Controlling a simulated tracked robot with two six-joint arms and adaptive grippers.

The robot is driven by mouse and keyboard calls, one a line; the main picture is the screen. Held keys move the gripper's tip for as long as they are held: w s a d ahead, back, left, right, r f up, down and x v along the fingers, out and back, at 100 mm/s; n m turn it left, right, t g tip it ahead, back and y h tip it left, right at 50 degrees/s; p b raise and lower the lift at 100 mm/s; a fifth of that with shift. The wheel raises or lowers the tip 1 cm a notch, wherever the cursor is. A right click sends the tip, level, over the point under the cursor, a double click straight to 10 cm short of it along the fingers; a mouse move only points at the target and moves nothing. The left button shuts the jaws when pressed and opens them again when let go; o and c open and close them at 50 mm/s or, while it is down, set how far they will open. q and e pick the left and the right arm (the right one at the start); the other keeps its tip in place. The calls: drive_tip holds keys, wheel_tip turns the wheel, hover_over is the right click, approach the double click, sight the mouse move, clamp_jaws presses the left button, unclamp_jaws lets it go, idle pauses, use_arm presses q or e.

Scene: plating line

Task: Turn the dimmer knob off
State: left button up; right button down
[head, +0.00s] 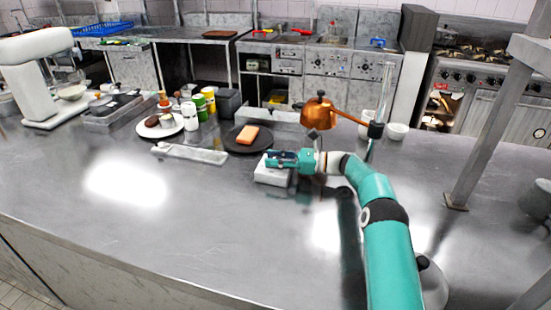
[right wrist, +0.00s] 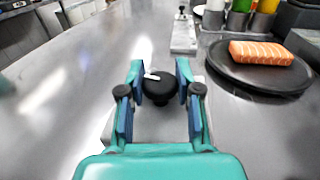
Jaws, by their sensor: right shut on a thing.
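The dimmer knob (right wrist: 159,88) is a round black knob with a white pointer mark, seen in the right wrist view. It stands on a white dimmer box (head: 268,175) on the steel counter. My right gripper (right wrist: 157,80) is shut on the knob, one finger on each side of it. In the head view my right gripper (head: 272,160) is over the box and hides the knob. The white mark points to the left in the right wrist view. My left gripper is not in view.
A dark plate (head: 231,146) with a salmon block (head: 248,135) lies just behind the box. The front left counter (head: 130,220) is clear.

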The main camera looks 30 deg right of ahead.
sight(274, 157)
drive_tip(key=shift+d+r, duration=0.15)
drive_tip(key=shift+r, duration=0.05)
idle(0.3)
drive_tip(key=c, duration=1.1)
unclamp_jaws()
drive_tip(key=shift+o, duration=1.4)
drive_tip(key=shift+f, duration=0.1)
wheel_tip(274, 157, up, 10)
drive_tip(key=shift+w+f, duration=0.1)
